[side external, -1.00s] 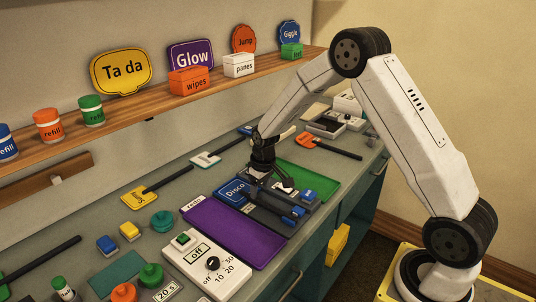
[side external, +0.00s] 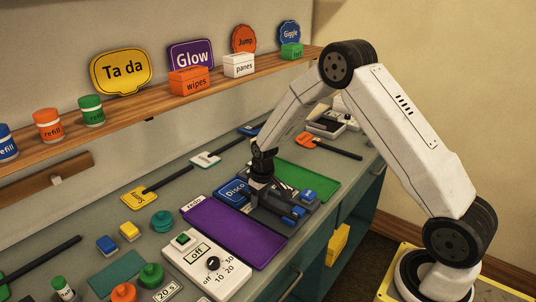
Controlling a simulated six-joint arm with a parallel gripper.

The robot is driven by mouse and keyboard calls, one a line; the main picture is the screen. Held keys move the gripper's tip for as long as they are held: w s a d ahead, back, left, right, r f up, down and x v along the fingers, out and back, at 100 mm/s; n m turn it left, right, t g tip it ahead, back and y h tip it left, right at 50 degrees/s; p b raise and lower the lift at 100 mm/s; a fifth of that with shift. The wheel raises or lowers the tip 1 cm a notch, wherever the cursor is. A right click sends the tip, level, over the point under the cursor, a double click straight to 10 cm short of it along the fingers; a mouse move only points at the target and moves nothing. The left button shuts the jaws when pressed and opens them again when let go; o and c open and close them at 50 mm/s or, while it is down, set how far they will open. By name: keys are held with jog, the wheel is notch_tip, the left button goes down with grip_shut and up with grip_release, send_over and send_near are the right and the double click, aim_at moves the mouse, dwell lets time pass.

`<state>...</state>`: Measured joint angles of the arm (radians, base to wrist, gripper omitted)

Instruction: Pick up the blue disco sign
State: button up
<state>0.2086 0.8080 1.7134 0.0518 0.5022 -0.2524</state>
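The blue disco sign (side external: 235,192) lies on the bench at the left end of a dark grey tray or fixture (side external: 268,218), between a purple mat and a green mat. Its white lettering faces up, and its right part is hidden behind my gripper. My gripper (side external: 258,200) points down at the sign's right side, low over the fixture. Its fingertips are too small and dark to tell whether they are apart or touching the sign.
The purple mat (side external: 230,232) lies in front, and the green mat (side external: 308,180) behind. A white control box (side external: 208,265) with a dial stands nearer. Other signs on sticks, including a yellow one (side external: 138,198), lie along the back. A wooden shelf (side external: 150,107) holds more signs and boxes.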

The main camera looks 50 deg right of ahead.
grip_shut()
jog(key=shift+r, duration=0.1)
jog(key=shift+r, duration=0.7)
jog(key=s+a+r, duration=0.2)
jog(key=s+r, duration=0.9)
jog(key=s, duration=0.2)
jog(key=shift+s+a+r, duration=0.15)
jog(key=shift+s+r, duration=0.05)
jog(key=shift+s, duration=0.2)
jog(key=shift+w, duration=0.1)
